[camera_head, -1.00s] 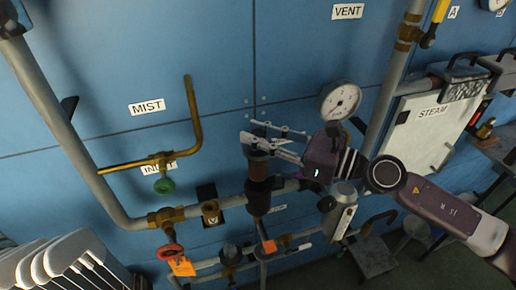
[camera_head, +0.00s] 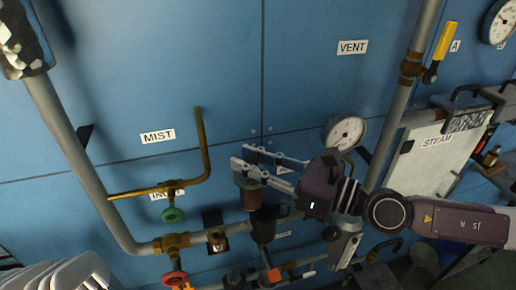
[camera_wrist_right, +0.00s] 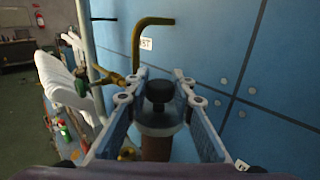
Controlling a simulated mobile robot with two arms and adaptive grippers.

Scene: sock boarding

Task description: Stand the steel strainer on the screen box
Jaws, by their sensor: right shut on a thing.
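My right gripper (camera_head: 243,160) comes in from the right in the head view. It is shut on the steel strainer (camera_head: 252,198), a brown cylinder with a grey top. In the right wrist view the strainer's brown body (camera_wrist_right: 155,148) sits between the two fingers, under a grey cap with a black knob. The strainer is at the upper end of a black fitting (camera_head: 263,224) on the pipework; whether they touch I cannot tell. I cannot make out for sure which thing is the screen box. My left gripper is out of view.
A green-handled valve (camera_head: 173,214) and an upright brass pipe (camera_head: 202,145) stand left of the strainer. A pressure gauge (camera_head: 346,133) is just right of my gripper. White boards (camera_head: 65,272) stand at the lower left. A blue wall (camera_head: 310,90) is behind.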

